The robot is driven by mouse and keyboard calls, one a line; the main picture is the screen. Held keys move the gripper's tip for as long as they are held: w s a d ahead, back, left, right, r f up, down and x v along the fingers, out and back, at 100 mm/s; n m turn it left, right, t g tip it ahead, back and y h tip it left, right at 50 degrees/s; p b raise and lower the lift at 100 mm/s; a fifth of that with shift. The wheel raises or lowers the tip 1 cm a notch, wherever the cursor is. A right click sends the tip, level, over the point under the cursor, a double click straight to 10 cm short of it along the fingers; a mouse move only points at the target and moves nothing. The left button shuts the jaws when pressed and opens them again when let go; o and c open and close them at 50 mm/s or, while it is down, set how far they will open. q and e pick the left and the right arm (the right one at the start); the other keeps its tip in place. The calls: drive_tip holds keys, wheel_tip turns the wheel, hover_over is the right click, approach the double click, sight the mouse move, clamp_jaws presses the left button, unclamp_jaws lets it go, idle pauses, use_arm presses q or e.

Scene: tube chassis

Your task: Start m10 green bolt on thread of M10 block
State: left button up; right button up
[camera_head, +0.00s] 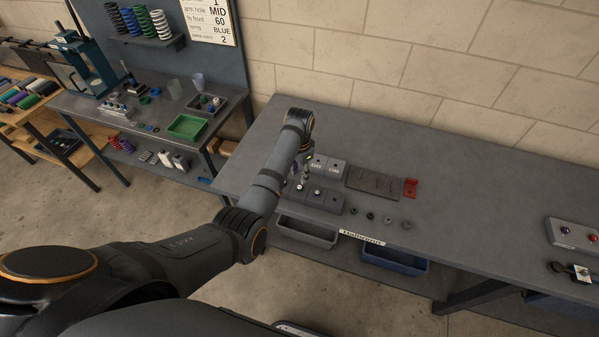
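My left arm reaches over the grey workbench. Its gripper (303,180) points down at a row of dark blocks with holes (318,197), by the left end of the row. The gripper is small and partly covered by the arm, so I cannot tell whether its fingers are open or shut. I cannot make out which block is the M10 one. A green bolt cannot be told for certain; a small greenish ring-like piece (353,210) lies right of the blocks. My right gripper is not in view.
Small round parts (388,219) lie along the bench's front edge. Behind the blocks are light grey labelled blocks (336,166), a dark slotted plate (372,181) and a red bracket (410,187). Bins (395,261) sit below. The bench is clear further right, up to a button box (572,235).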

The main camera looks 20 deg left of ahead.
sight(300, 187)
use_arm(q)
wheel_tip(300, 187, down, 5)
drive_tip(key=b, duration=0.5)
drive_tip(key=shift+f, duration=1.05)
clamp_jaws()
